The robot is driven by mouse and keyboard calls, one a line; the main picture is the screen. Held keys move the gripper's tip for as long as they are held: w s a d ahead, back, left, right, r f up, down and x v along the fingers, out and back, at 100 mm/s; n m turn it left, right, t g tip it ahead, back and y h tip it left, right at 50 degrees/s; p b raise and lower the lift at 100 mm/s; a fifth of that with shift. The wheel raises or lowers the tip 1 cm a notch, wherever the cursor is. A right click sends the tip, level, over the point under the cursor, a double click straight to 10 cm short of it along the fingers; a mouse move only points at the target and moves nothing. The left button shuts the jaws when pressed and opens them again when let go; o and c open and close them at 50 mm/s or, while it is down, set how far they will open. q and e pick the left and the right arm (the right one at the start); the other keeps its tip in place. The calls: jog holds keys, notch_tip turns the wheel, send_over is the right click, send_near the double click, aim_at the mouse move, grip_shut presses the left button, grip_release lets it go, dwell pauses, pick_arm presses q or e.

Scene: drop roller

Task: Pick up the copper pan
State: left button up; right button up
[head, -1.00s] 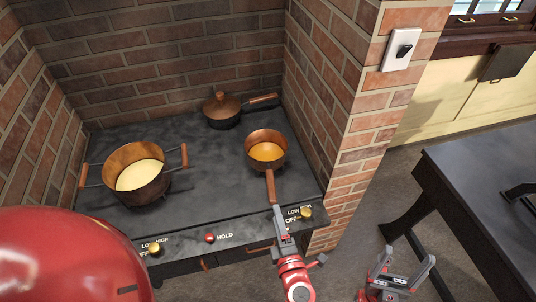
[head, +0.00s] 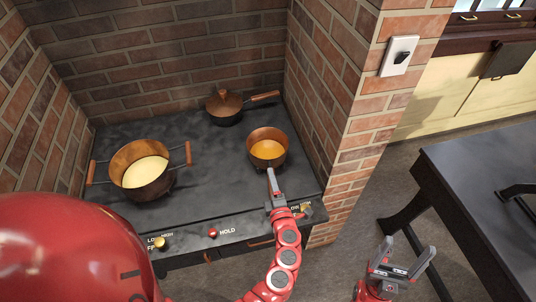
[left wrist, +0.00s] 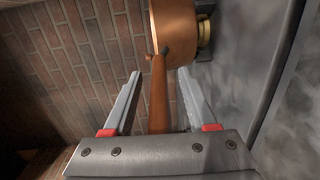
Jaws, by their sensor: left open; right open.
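The copper pan (head: 267,147) stands on the right front of the stove, with orange-yellow contents. Its handle points toward the front and is mostly hidden behind my left gripper in the head view. My left gripper (head: 271,183) is at the handle. In the left wrist view the pan (left wrist: 174,30) is at the top and its brown handle (left wrist: 158,90) runs between the two open fingers (left wrist: 158,100), with a gap on each side. My right gripper (head: 405,260) is open and empty, low over the floor to the right of the stove.
A two-handled copper pot (head: 140,170) with pale contents stands at the stove's left. A lidded pan (head: 226,106) is at the back. Knobs line the stove's front edge. A brick wall (head: 350,120) is close on the right; a dark table (head: 480,180) stands further right.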

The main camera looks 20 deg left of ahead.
pick_arm(q)
grip_shut()
dwell(1.4)
